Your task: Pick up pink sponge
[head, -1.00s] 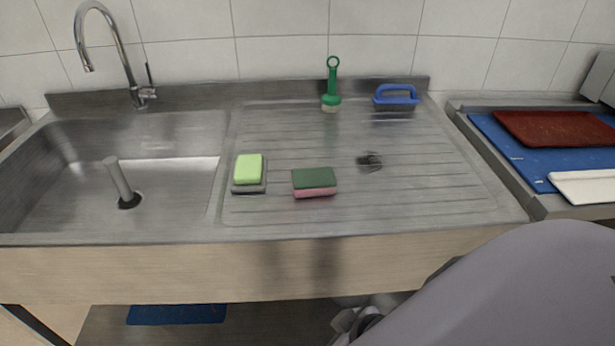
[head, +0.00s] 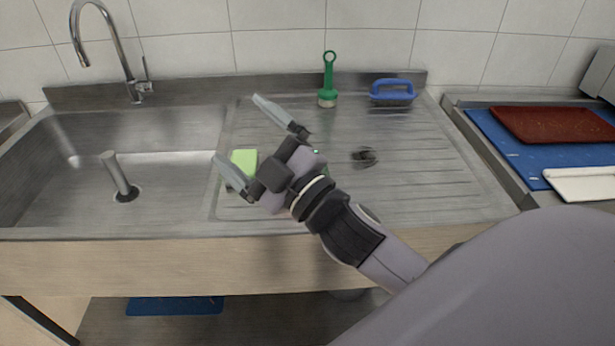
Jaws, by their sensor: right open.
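The pink sponge, pink below with a dark green top, lies on the ribbed steel drainboard in the head view. My right gripper and wrist now cover nearly all of it; only a small green bit of the sponge (head: 326,171) shows. My right gripper (head: 237,127) is open and empty, its two fingers spread and pointing to the upper left. It appears above the board, with its fingers beyond the pink sponge in the picture. My left gripper is not in view.
A light green sponge (head: 244,160) lies left of the pink one, partly behind a finger. A green brush (head: 328,92), a blue-handled brush (head: 392,93) and a dark scourer or drain (head: 364,157) are on the drainboard (head: 430,180). The sink basin (head: 175,160) is left.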

